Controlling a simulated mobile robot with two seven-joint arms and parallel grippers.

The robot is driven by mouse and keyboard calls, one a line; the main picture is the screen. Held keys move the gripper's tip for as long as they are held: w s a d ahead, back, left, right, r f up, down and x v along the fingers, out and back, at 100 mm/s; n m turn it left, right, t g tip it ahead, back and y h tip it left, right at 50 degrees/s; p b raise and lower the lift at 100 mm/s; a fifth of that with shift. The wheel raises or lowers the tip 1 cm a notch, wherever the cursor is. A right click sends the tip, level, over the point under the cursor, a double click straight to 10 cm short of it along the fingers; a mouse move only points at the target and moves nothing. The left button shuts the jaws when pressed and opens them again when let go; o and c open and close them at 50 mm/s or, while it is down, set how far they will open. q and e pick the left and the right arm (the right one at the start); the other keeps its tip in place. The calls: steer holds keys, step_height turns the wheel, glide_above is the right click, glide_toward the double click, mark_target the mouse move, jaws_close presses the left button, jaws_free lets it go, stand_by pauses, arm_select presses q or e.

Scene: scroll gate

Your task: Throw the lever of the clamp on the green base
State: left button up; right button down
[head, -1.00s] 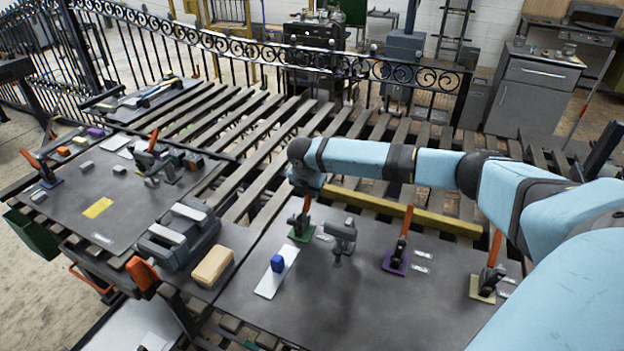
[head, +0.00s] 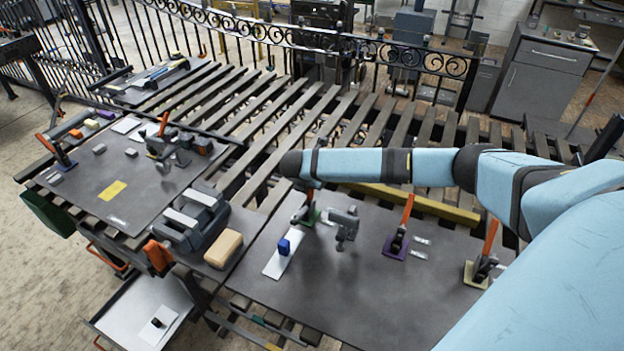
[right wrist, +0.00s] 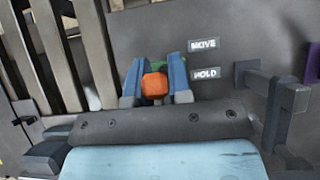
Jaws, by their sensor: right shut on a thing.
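The green-base clamp (head: 309,216) stands on the dark tabletop, partly hidden by my right forearm in the head view. In the right wrist view its green base (right wrist: 176,61) shows behind its orange lever (right wrist: 155,86). My right gripper (right wrist: 156,84) has its two blue fingers on either side of the lever, shut on it. The lever's end points toward the wrist camera. How far the lever is swung I cannot tell. Labels reading what looks like "SKIVE" (right wrist: 203,44) and "HOLD" (right wrist: 206,74) lie beside the base. My left gripper is not in view.
A grey clamp-like fixture (head: 345,224) stands just right of the green base. A purple-base clamp (head: 397,243) and a yellow-base clamp (head: 479,272) stand farther right. A blue block on a white plate (head: 272,266) and a tan block (head: 223,249) lie to the left.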

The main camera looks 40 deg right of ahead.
steer(key=c, duration=1)
jaws_free()
steer(key=shift+c, duration=0.2)
steer(key=b+v, duration=0.1)
steer(key=v, duration=1.3)
steer(key=shift+c, duration=0.3)
